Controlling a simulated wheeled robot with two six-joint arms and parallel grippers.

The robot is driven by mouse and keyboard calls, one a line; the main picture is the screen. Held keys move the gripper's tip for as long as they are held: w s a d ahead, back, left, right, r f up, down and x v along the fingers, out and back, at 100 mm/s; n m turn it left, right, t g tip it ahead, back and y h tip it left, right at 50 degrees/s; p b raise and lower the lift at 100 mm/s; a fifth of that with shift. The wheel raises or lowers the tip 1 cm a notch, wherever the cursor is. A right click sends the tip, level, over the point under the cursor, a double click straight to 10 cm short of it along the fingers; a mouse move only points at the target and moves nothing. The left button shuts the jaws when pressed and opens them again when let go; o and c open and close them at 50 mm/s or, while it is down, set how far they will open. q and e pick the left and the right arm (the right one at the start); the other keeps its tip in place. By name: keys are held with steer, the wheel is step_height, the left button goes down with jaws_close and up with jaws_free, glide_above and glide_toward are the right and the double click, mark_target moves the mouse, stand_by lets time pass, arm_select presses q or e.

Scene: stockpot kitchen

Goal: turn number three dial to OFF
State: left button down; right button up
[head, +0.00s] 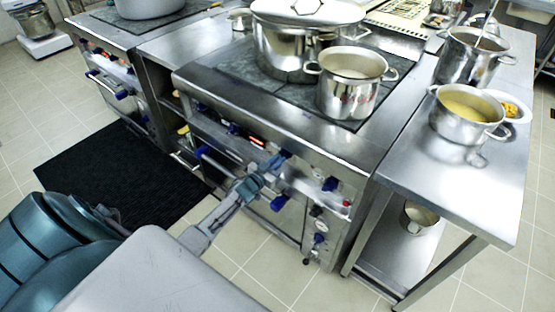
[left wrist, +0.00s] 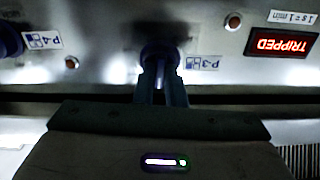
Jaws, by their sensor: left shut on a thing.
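The number three dial (left wrist: 160,53) is a dark blue knob on the steel front panel, beside an upside-down label P-3 (left wrist: 203,62) in the left wrist view. My left gripper (left wrist: 162,80) has its two fingers shut on this dial. In the head view the dial (head: 281,157) shows blue just past my left gripper (head: 265,172), on the stove front. The fingers and the dark view hide the dial's pointer, so I cannot tell its setting. My right gripper is not in view.
A lit red TRIPPED display (left wrist: 282,43) and a label P-4 (left wrist: 42,40) flank the dial. Another blue dial (head: 330,184) sits to the right. A big lidded stockpot (head: 285,50) and a smaller pot (head: 345,95) stand on the stove. A black mat (head: 115,180) lies on the floor.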

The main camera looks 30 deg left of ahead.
arm_select(q)
steer(key=shift+f+n, duration=0.15)
steer(key=shift+n, duration=0.45)
steer(key=c, duration=1.5)
jaws_free()
steer(key=s, duration=1.1)
steer(key=shift+a+b, duration=0.45)
steer(key=shift+w, duration=0.1)
